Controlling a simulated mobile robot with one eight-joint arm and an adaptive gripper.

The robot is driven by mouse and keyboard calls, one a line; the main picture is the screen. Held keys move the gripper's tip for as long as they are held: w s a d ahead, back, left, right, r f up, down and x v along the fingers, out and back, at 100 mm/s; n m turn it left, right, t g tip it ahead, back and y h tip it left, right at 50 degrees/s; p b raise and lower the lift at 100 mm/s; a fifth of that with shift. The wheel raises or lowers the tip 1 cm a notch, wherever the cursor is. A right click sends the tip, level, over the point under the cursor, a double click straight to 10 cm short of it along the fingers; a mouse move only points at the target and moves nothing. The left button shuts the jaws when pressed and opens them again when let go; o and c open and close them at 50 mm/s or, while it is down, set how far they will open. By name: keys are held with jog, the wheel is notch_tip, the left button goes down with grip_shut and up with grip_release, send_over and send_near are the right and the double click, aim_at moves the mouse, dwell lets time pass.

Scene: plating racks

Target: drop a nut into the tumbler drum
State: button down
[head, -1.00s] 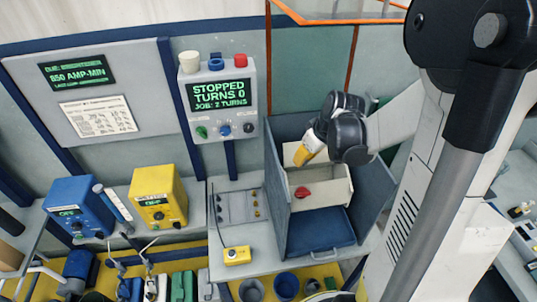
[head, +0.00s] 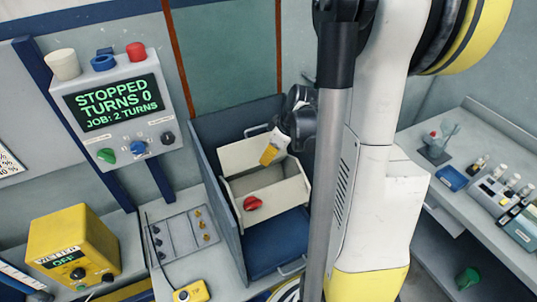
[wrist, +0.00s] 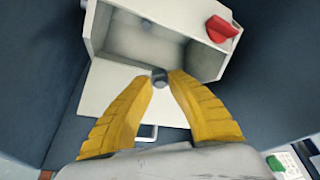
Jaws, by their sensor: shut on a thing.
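The tumbler drum (head: 284,193) is a cream box with a red knob (head: 252,203), set inside a dark blue housing (head: 233,228). In the wrist view the drum (wrist: 98,28) is open, and a cream panel (wrist: 108,82) lies by its opening. My gripper (head: 266,161) is above the drum in the head view. In the wrist view my gripper (wrist: 160,80) has its yellow fingertips shut on a small grey nut (wrist: 159,75), held at the edge of the opening. The exact height above the drum is unclear.
The control box (head: 118,108) reads STOPPED, TURNS 0. A grey tray (head: 182,238) with small parts and a yellow pendant (head: 191,292) lie left of the housing. Blue housing walls stand close around the drum. Another bench (head: 470,200) is at the right.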

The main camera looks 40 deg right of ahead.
notch_tip(320, 180, down, 4)
jog(key=shift+w+d+r+b, duration=0.1)
jog(key=shift+w+b, duration=0.05)
jog(key=shift+b, duration=0.95)
jog(key=c, duration=1.3)
grip_release()
jog(key=v, duration=1.2)
jog(key=shift+d, duration=0.1)
